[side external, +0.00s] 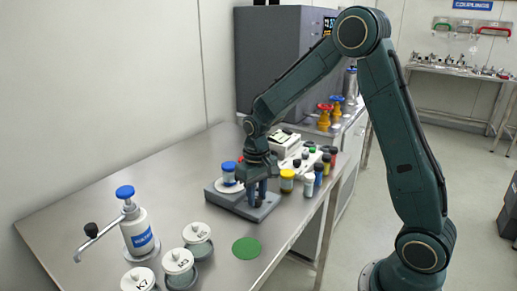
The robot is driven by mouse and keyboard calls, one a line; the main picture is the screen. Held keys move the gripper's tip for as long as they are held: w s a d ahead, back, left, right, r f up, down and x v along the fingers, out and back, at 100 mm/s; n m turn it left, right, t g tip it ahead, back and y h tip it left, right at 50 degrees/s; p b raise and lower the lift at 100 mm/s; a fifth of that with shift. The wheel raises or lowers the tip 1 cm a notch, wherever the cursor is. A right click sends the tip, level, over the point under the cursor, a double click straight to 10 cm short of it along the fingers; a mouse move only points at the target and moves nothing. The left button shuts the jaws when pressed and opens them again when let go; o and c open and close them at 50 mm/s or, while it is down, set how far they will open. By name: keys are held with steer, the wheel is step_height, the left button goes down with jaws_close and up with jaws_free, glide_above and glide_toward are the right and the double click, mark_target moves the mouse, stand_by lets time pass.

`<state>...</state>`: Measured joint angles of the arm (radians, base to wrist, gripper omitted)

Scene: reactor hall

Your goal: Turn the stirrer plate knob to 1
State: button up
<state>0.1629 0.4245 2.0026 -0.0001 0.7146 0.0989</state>
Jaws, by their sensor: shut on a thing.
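The stirrer plate (222,199) is a dark grey slab on the steel bench, with a pale round top. A small blue-capped vessel (229,172) stands on that top. My gripper (258,199) points straight down at the right front part of the stirrer plate. Its blue-grey fingers are shut on the knob there. The knob itself is hidden by the fingers, and its marks, including the 1, are too small to read.
Several small jars, one with a yellow band (287,181), stand close right of my gripper. A white device (285,143) is behind. Lidded pots (198,241), a blue-topped pump bottle (138,232) and a green disc (246,248) are in front. The bench's left middle is clear.

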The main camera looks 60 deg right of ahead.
steer(key=shift+m, duration=0.3)
steer(key=m, duration=0.3)
steer(key=shift+m, duration=2.2)
steer(key=o, duration=1)
steer(key=shift+r, duration=0.15)
